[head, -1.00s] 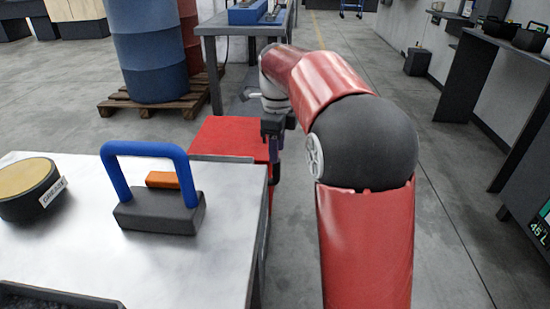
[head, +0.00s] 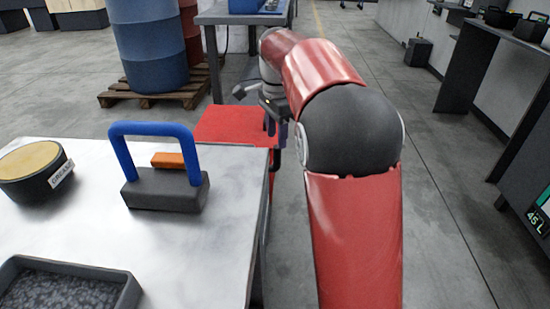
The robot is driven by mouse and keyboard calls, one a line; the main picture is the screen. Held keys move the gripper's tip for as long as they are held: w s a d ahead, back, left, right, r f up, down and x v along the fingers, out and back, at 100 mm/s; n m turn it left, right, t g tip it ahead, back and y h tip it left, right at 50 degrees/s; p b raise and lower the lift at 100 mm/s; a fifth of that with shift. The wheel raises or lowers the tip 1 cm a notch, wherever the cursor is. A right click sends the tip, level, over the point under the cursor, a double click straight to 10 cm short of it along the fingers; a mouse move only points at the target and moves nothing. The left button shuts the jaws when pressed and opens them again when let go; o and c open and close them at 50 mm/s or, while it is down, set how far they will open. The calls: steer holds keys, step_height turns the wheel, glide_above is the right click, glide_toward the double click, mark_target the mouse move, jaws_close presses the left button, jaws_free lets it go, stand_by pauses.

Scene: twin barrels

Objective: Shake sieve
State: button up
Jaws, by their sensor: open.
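I cannot pick out a sieve for certain in the head view. A dark, shallow tray (head: 121,293) with grey grainy material in it is at the lower left, cut off by the frame edge. A round dark tin (head: 38,188) with a tan top and a small label stands behind it on the table. A grey block with a blue loop handle (head: 165,188) stands near the table's right edge. My gripper (head: 277,138) is small in view beyond the table, over a red surface; it is open and holds nothing that I can see.
The pale table (head: 190,240) fills the lower left. An orange block (head: 168,160) lies by the blue handle. A red cabinet (head: 225,125) stands behind the table. Blue barrel (head: 150,55) and red barrel stand on a pallet (head: 175,93).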

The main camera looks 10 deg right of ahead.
mark_target(276, 166)
steer(key=shift+f+b, duration=0.4)
steer(key=shift+f, duration=3.55)
jaws_close()
